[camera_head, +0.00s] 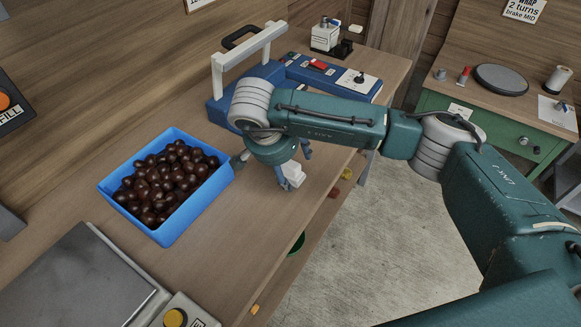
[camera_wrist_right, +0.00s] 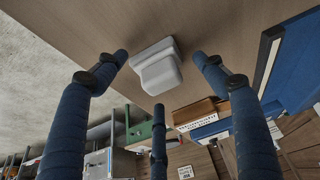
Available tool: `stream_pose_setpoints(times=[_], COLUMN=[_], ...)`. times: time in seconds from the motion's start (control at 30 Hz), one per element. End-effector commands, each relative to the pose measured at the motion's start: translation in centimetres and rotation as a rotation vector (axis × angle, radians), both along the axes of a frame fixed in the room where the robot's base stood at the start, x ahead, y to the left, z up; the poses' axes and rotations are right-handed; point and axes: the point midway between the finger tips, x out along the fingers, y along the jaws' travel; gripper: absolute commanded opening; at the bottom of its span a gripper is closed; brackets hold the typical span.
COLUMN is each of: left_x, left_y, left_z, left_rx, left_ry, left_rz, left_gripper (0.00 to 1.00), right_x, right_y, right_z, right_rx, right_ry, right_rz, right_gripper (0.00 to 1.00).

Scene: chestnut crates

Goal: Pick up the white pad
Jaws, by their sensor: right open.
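The white pad (camera_head: 294,172) lies on the wooden bench near its front edge, partly hidden by my right gripper (camera_head: 284,178). In the right wrist view the white pad (camera_wrist_right: 158,68) is a small stepped block on the wood. My right gripper (camera_wrist_right: 160,73) is open over it, with one finger on each side and a third below in the picture. A gap shows between the fingers and the pad, and they hold nothing. My left gripper is not in view.
A blue crate (camera_head: 165,238) full of chestnuts stands left of the gripper. A blue machine with a white frame (camera_head: 217,75) stands behind. A scale (camera_head: 75,285) is at front left. The bench edge drops to the floor on the right.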

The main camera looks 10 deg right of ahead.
Motion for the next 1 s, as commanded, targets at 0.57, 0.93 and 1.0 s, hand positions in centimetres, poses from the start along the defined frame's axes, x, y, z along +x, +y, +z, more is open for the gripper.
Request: stream_pose_setpoints(times=[0.57, 0.93, 1.0], left_x=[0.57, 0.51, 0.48], left_y=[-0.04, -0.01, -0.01], left_z=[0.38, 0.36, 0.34], left_rx=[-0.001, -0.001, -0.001], left_ry=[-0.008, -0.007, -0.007], left_rz=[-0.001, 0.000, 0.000], left_gripper=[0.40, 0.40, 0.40], right_x=[0.34, 0.25, 0.23], right_y=[-0.35, -0.36, -0.37], right_z=[-1.37, -1.51, -1.51], right_rx=[0.000, 0.000, 0.000], right_ry=[0.000, 0.003, 0.004], right_rz=[0.002, 0.002, 0.002], right_gripper=[0.32, 0.08, 0.08])
